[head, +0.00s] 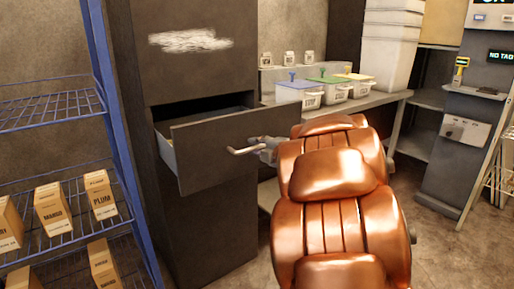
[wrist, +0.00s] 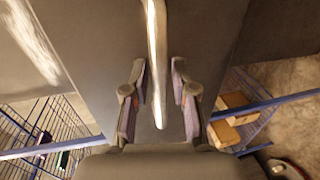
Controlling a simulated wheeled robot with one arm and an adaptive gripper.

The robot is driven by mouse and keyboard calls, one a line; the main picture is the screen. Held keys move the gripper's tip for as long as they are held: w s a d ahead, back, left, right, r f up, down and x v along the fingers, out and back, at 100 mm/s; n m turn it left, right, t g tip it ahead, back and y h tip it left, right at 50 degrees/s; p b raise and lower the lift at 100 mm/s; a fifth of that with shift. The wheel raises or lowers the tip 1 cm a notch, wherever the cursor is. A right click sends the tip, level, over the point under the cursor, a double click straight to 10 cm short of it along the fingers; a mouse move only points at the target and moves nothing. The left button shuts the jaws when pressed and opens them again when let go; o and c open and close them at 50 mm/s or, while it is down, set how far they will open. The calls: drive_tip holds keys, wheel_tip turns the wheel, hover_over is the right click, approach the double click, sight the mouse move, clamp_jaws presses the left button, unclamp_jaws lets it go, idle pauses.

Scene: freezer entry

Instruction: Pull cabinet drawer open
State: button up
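The dark cabinet (head: 210,225) stands left of centre in the head view. Its drawer (head: 200,148) is pulled partway out, with the grey side wall and part of the inside showing. A pale metal bar handle (head: 238,151) sticks out from the drawer front. My gripper (head: 262,146) is at the right end of this handle, partly hidden by my copper-coloured arm. In the wrist view, the handle (wrist: 157,40) runs between the two fingers of my gripper (wrist: 158,78). The fingers are apart, with a visible gap on each side of the bar.
A blue wire rack (head: 60,110) with several cartons (head: 52,208) stands close left of the cabinet. A counter (head: 375,102) with lidded tubs (head: 335,92) is behind my arm. A grey machine (head: 465,130) stands at right. Floor shows at lower right.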

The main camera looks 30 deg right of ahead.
drive_tip(key=shift+o, duration=0.7)
drive_tip(key=shift+d, duration=0.1)
drive_tip(key=shift+s+r, duration=0.15)
drive_tip(key=shift+s, duration=0.15)
drive_tip(key=v, duration=1.1)
drive_tip(key=shift+s, duration=0.25)
